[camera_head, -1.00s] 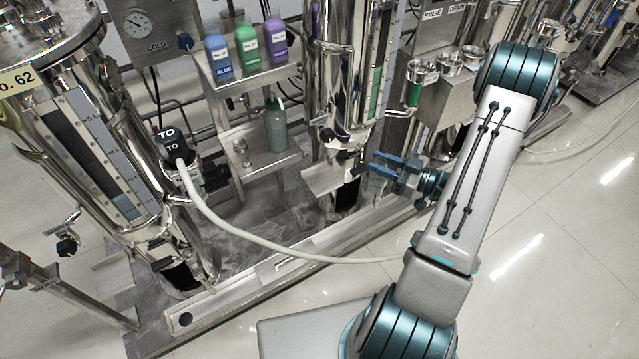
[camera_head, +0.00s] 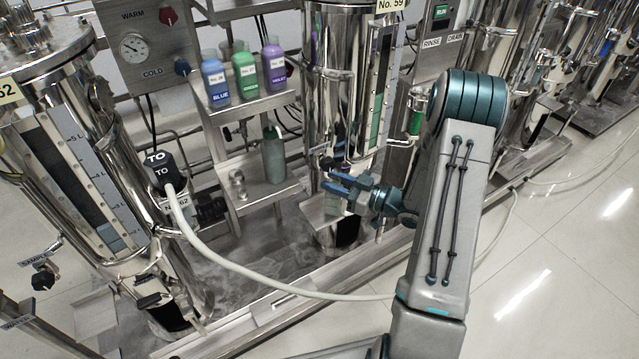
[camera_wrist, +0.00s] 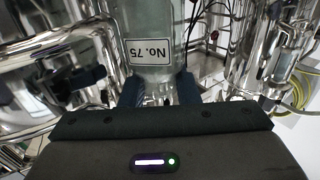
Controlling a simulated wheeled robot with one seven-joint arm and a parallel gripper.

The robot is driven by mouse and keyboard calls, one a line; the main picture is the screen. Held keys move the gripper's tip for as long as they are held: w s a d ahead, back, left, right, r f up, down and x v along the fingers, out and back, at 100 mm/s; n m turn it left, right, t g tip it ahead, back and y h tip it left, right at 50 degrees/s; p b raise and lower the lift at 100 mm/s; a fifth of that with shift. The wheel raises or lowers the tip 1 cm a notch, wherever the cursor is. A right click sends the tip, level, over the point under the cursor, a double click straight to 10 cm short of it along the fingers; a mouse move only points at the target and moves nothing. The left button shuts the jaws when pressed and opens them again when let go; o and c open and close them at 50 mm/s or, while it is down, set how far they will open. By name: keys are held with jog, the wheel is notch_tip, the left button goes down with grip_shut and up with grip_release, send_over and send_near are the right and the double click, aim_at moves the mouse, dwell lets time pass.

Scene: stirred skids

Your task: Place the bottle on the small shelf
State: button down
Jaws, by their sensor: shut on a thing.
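My gripper (camera_head: 345,188) is shut on a clear glass bottle with a white "No. 75" label. In the wrist view the bottle (camera_wrist: 158,73) stands between the two dark fingers (camera_wrist: 160,92), its label upside down. In the head view the bottle is hard to make out at the fingertips, in front of the steel column No. 59 (camera_head: 345,90). A steel two-tier stand is to the left; its small lower shelf (camera_head: 248,203) bears a grey-green bottle (camera_head: 274,158) and a small clear vessel (camera_head: 238,185). Bare room shows at that shelf's front.
The stand's upper shelf (camera_head: 240,113) holds blue (camera_head: 214,80), green (camera_head: 244,75) and violet (camera_head: 273,70) bottles. A pale hose (camera_head: 250,268) loops across the front from the left column (camera_head: 75,190). Column No. 59 is close behind my gripper.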

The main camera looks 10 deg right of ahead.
jog(key=w+a, duration=0.1)
jog(key=w+a+f+b, duration=0.1)
jog(key=a+b, duration=0.1)
jog(key=shift+w+a+f, duration=0.2)
jog(key=shift+w+f, duration=0.05)
jog(key=shift+w, duration=0.15)
jog(key=shift+f, duration=0.15)
jog(key=c, duration=1.1)
grip_release()
jog(key=p+v, duration=0.3)
jog(key=v, duration=0.9)
